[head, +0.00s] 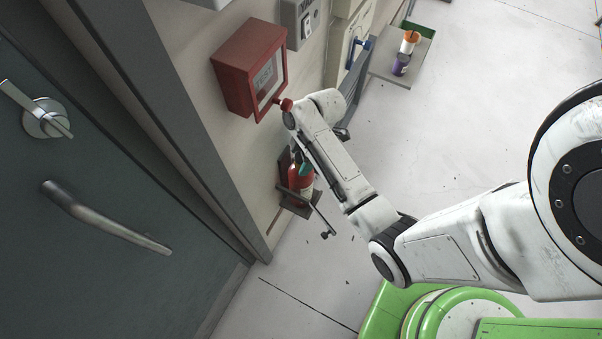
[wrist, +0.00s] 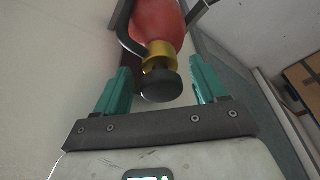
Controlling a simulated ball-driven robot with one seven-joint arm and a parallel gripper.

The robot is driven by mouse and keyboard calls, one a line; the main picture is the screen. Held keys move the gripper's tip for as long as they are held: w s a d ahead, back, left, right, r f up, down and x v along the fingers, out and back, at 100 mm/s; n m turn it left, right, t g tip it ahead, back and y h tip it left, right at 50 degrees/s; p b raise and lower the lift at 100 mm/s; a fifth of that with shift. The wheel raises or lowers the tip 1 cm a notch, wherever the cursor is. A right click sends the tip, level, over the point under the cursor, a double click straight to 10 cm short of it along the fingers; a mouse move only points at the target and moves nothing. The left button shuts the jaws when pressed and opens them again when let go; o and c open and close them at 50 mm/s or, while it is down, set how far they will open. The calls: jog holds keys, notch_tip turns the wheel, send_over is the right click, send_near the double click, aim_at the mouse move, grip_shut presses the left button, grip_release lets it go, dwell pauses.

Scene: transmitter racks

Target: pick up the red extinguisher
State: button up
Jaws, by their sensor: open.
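The red extinguisher (head: 304,182) stands in a dark bracket (head: 298,210) low on the wall in the head view, partly covered by my arm. In the wrist view its red body (wrist: 158,20) is at the top, with a brass collar (wrist: 158,49) and a black round end (wrist: 160,86) towards me. My gripper (wrist: 159,66) is open, its two teal fingers on either side of the collar and black end. Gaps show on both sides. In the head view my gripper is mostly hidden by the arm.
A red wall box (head: 248,70) hangs above the extinguisher. A dark door (head: 90,240) with a lever handle is at the left. A grey shelf (head: 382,65) with an orange-topped cup and a purple container stands at the top right. The pale floor is mostly clear.

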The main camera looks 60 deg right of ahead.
jog(key=shift+x, duration=1)
grip_shut()
jog(key=shift+r, duration=0.2)
